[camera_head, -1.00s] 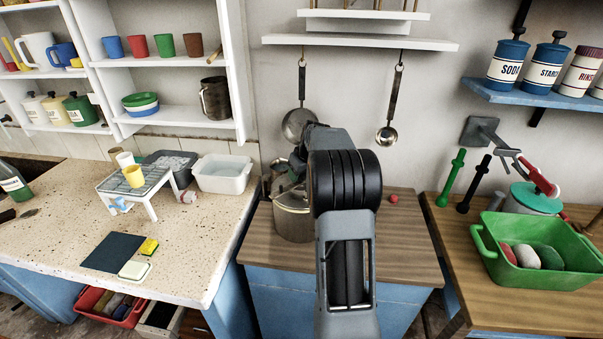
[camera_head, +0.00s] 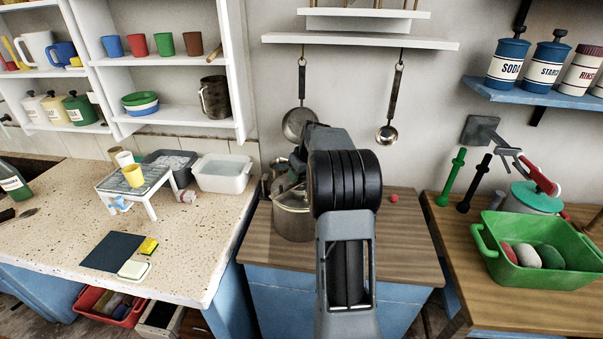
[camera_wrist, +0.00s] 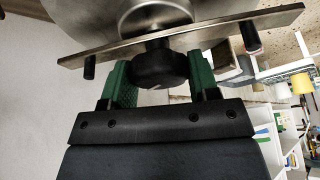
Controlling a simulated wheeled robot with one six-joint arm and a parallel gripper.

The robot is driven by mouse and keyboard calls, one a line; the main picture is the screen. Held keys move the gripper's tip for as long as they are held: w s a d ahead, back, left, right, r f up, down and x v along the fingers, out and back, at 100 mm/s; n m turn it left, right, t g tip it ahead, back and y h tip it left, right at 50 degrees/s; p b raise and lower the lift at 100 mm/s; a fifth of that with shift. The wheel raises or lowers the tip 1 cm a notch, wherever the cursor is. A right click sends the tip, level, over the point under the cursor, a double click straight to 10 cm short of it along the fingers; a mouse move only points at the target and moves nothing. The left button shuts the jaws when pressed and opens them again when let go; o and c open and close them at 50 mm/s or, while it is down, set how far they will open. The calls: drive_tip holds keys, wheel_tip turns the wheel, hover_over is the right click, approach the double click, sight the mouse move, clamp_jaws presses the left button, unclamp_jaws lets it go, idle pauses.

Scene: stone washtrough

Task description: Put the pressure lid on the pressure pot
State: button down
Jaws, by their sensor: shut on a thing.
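The pressure pot (camera_head: 292,222) is a grey metal pot on the wooden top of the middle cabinet, partly hidden behind my arm. The pressure lid (camera_wrist: 95,14) is metal, with a flat crossbar (camera_wrist: 215,36) and a black knob (camera_wrist: 160,68). In the wrist view, the green fingers of my gripper (camera_wrist: 160,78) are shut on the knob from both sides.
A small red ball-like thing (camera_head: 394,198) lies right of the pot. A ladle (camera_head: 387,132) and a pan (camera_head: 298,124) hang on the wall behind. A speckled counter (camera_head: 195,255) stands left, and a green tub (camera_head: 510,273) stands right.

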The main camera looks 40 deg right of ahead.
drive_tip(key=shift+r, duration=0.1)
unclamp_jaws()
idle(0.5)
drive_tip(key=shift+r+p, duration=2.4)
drive_tip(key=shift+r, duration=1.05)
